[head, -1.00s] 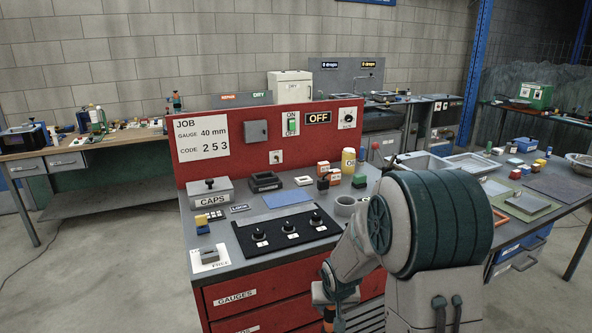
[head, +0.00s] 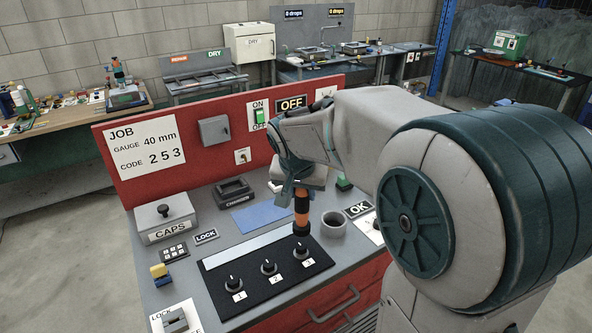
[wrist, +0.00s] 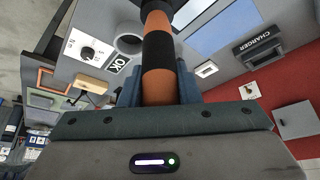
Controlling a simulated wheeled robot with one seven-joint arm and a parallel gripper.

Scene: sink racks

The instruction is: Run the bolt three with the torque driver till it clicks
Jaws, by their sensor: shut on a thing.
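My gripper (head: 303,183) is shut on the orange and black torque driver (head: 302,205), which hangs upright over the bench. In the wrist view the driver (wrist: 158,50) stands between the two blue-grey fingers. A black panel (head: 225,270) on the bench carries three dark bolts in a row, labelled 1, 2 and 3. Bolt three (head: 301,251) is the rightmost. The driver's black lower end shows just above and behind bolt three in the head view; I cannot tell the gap between them. The driver's tip is out of the wrist view.
A grey cup (head: 334,226) and an OK label (head: 357,210) are right of the driver. A charger (head: 234,194), a CAPS box (head: 166,221) and a blue mat (head: 256,217) lie left. A red backboard (head: 190,165) with a switch stands behind.

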